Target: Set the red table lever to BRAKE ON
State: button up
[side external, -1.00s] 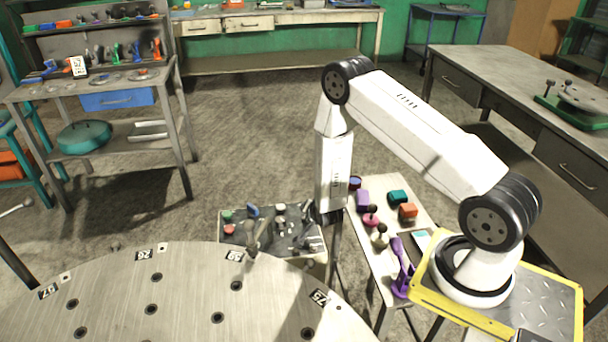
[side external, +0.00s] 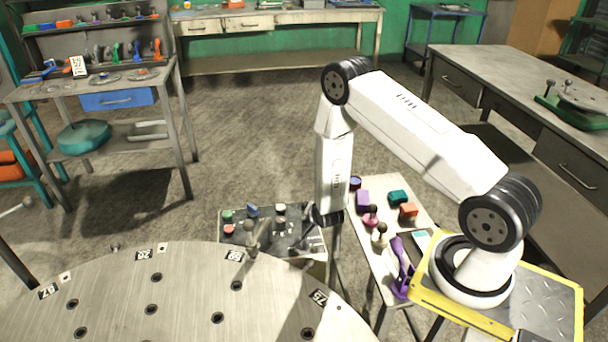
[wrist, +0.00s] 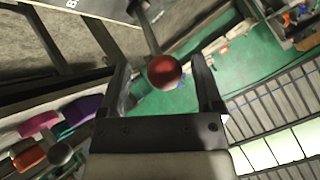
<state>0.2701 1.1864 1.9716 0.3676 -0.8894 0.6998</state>
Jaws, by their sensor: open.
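The red ball knob (wrist: 165,71) of the lever is in the middle of the wrist view. Its thin metal rod (wrist: 147,32) runs up to a dark plate with a white marking (wrist: 72,3), of which only a letter or so shows. My gripper (wrist: 160,62) is open. In the picture the knob lies between its two fingers, with a gap on each side and nothing gripped. How deep it sits cannot be told. In the side view my wrist (side external: 326,215) is low, over the right end of a cluttered panel, and I cannot make out the red knob there.
A round metal table (side external: 185,290) with holes and number plates fills the front left. The small panel or tray (side external: 272,258) behind it holds several knobs and parts. A narrow bench (side external: 372,262) with coloured objects, including a purple one (side external: 401,270), stands right of my wrist.

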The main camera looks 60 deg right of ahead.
jog(key=v, duration=0.7)
jog(key=shift+s+r, duration=0.15)
jog(key=shift+s, duration=0.1)
jog(key=shift+a, duration=0.2)
jog(key=a+r+n+g+y, duration=0.2)
jog(key=a+r+n+y, duration=0.2)
jog(key=a+r+n, duration=0.5)
jog(key=s+a+r+n+g+y, duration=0.2)
jog(key=s+r+n, duration=0.4)
jog(key=s+r, duration=0.3)
jog(key=shift+s+a+r+g, duration=0.25)
jog(key=shift+a+r+g, duration=0.4)
jog(key=shift+a, duration=0.5)
jog(key=shift+f, duration=0.15)
